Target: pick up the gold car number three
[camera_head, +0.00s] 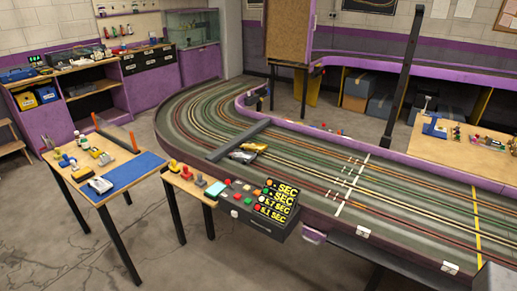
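A small gold or yellow car (254,147) sits on the slot track (310,160), just right of a grey bar lying across the lanes. A grey car (242,157) is right beside it, on the near side, and partly overlaps it in the picture. The numbers on both cars are too small to read, so I cannot tell whether the gold one is number three. My gripper is not in view.
The grey bar (228,148) spans the lanes. A timing box (256,217) with lit readouts stands at the track's near edge. A left table (127,175) holds a blue mat and small items. Floor front left is clear.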

